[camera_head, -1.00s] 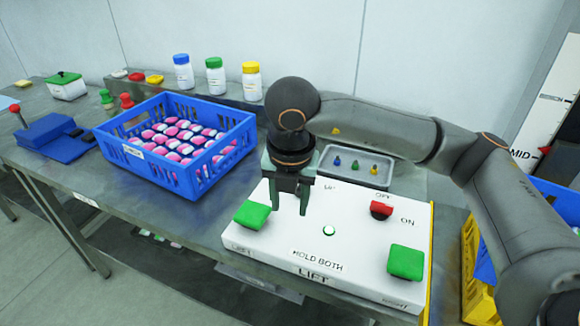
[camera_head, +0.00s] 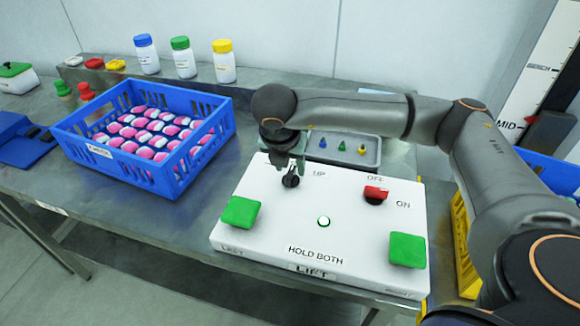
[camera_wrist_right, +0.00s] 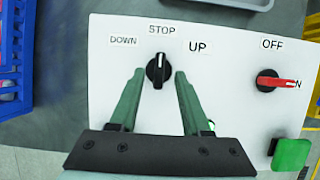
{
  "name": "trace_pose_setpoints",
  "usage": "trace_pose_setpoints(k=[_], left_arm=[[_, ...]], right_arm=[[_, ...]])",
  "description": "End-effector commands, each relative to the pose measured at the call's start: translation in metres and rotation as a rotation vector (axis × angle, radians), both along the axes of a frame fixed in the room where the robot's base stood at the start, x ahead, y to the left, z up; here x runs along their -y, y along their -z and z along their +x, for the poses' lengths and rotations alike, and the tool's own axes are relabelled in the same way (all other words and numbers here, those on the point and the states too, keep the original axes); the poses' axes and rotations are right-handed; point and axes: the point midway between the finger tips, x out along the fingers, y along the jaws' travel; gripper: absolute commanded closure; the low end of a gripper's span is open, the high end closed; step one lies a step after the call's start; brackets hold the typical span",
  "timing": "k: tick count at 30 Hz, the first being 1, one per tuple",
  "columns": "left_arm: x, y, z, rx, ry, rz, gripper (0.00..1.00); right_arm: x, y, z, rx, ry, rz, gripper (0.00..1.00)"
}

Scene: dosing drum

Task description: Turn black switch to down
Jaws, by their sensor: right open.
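The black switch (camera_head: 291,181) is a round knob near the back left of the white panel (camera_head: 265,250). In the right wrist view the black switch (camera_wrist_right: 158,71) has a white mark pointing up at STOP, with DOWN to its left and UP to its right. My right gripper (camera_head: 290,162) is over the knob, and the arm partly hides the labels there. In the wrist view its green fingers (camera_wrist_right: 160,76) are spread, with the knob between the tips; I cannot tell whether they touch it. My left gripper is not in view.
A red switch (camera_head: 375,194) by OFF and ON and two green buttons (camera_head: 240,212) (camera_head: 407,250) are on the same panel. A grey tray (camera_head: 372,160) stands behind it. A blue crate (camera_head: 140,172) of pink-and-white items is at left.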

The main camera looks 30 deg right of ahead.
Motion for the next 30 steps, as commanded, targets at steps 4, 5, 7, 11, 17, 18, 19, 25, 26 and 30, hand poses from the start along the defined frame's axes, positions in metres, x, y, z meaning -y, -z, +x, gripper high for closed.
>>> trace_pose_setpoints(k=[4,5,7,11,17,18,19,25,26,30], left_arm=[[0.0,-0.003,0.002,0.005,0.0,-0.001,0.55],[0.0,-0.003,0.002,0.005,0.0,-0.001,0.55],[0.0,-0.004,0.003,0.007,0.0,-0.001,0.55],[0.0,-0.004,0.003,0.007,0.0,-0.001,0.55],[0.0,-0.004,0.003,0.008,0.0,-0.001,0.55],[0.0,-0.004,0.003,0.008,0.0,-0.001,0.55],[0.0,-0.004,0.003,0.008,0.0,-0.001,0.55],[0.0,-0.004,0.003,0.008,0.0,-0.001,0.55],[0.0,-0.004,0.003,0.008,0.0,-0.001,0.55],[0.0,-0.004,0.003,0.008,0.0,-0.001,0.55]], right_arm=[[0.005,0.014,0.004,-0.002,0.001,0.0,0.53],[0.005,0.015,0.004,-0.001,0.0,0.0,0.53],[0.006,0.018,0.005,-0.001,0.0,-0.001,0.53],[0.006,0.019,0.005,0.0,0.0,0.0,0.53],[0.006,0.019,0.005,0.0,0.0,0.0,0.59],[0.006,0.019,0.005,0.0,0.0,0.0,0.64],[0.006,0.019,0.005,0.0,0.0,0.0,0.67],[0.006,0.019,0.005,0.0,0.0,0.0,0.9],[0.006,0.019,0.005,0.0,0.0,0.0,0.93],[0.006,0.019,0.005,0.0,0.0,0.0,1.0]])
